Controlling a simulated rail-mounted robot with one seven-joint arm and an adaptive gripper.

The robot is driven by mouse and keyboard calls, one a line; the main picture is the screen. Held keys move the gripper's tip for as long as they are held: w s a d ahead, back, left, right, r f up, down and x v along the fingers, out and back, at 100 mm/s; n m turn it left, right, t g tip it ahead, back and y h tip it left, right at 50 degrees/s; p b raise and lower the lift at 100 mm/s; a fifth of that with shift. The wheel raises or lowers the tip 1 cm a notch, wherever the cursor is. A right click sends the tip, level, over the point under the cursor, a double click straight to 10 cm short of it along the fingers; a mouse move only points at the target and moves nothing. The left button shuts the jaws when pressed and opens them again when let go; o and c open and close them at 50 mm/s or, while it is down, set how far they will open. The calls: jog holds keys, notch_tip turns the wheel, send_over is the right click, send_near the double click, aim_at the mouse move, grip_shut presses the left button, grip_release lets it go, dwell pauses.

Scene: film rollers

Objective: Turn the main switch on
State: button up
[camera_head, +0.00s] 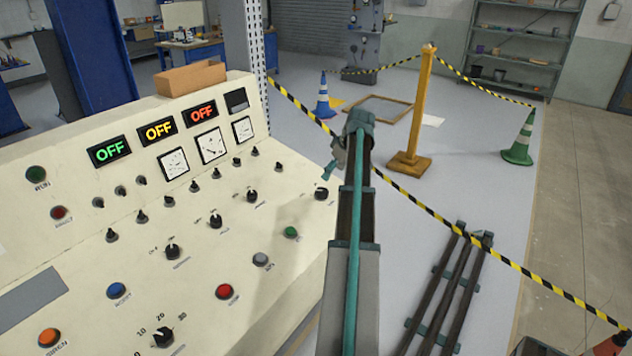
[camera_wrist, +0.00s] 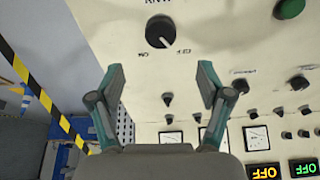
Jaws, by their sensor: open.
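The main switch is a round black knob (camera_wrist: 160,32) on the cream control panel, with upside-down ON and OFF labels below it in the wrist view. Its white mark points toward the OFF label. In the head view the main switch (camera_head: 321,193) is at the panel's right end, just below my gripper (camera_head: 336,165). In the wrist view my gripper (camera_wrist: 161,80) is open and empty, with its two teal fingers spread wide. The knob lies above the gap between the fingertips in that picture, apart from both.
A green button (camera_head: 291,232) and a smaller black knob (camera_head: 252,196) are near the switch. Green (camera_head: 109,151), yellow (camera_head: 158,131) and red (camera_head: 201,112) displays read OFF. A striped barrier tape (camera_head: 430,208) crosses behind the arm. A yellow post (camera_head: 418,110) stands beyond.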

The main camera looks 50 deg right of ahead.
aim_at(323, 190)
jog(key=p+x, duration=0.2)
jog(key=x, duration=0.8)
jog(key=shift+w+a+f, duration=0.1)
jog(key=shift+w+f, duration=0.05)
jog(key=shift+f, duration=0.25)
jog(key=c, duration=1.2)
jog(key=shift+o, duration=0.2)
